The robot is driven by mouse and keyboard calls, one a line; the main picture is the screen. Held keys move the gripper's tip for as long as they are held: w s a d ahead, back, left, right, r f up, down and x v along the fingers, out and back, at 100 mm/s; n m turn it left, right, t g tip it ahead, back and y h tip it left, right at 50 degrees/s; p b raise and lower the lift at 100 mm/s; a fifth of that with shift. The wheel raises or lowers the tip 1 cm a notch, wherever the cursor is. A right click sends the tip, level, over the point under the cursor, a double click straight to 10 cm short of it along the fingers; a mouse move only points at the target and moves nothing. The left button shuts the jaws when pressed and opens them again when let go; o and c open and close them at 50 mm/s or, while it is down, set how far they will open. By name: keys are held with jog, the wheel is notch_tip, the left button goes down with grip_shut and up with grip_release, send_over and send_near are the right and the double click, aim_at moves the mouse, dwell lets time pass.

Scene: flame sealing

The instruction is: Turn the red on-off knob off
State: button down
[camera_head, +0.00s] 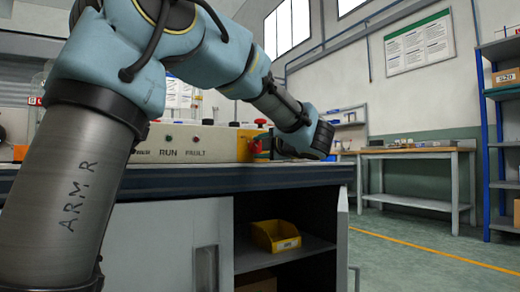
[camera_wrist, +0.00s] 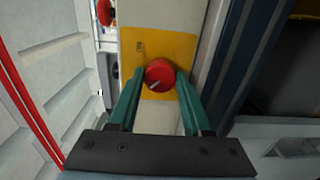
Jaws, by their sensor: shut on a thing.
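In the wrist view the red knob (camera_wrist: 160,75) sits on a yellow plate (camera_wrist: 181,50) on a cream panel. A pale pointer line on the knob runs slantwise, from lower left to upper right. My gripper (camera_wrist: 158,82) has its two green fingers on either side of the knob, shut on it. In the head view my arm reaches to the right end of the cream control box (camera_head: 205,144), with a yellow plate there.
A red button (camera_head: 261,122) stands on top of the box, near my wrist. The box rests on a dark-topped bench (camera_head: 240,178). A yellow bin (camera_head: 275,236) lies on the shelf below. A wooden table (camera_head: 415,153) and blue rack stand farther right, with open floor between.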

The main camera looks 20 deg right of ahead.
jog(key=shift+f, duration=0.1)
jog(key=shift+c, duration=1.7)
grip_release()
jog(key=shift+s+d+r, duration=0.15)
jog(key=shift+s+r, duration=0.05)
jog(key=shift+s, duration=0.3)
jog(key=s+d+p, duration=0.1)
jog(key=s+p, duration=0.2)
jog(key=s, duration=0.6)
jog(key=shift+s+d+p, duration=0.3)
jog(key=shift+d+p, duration=0.05)
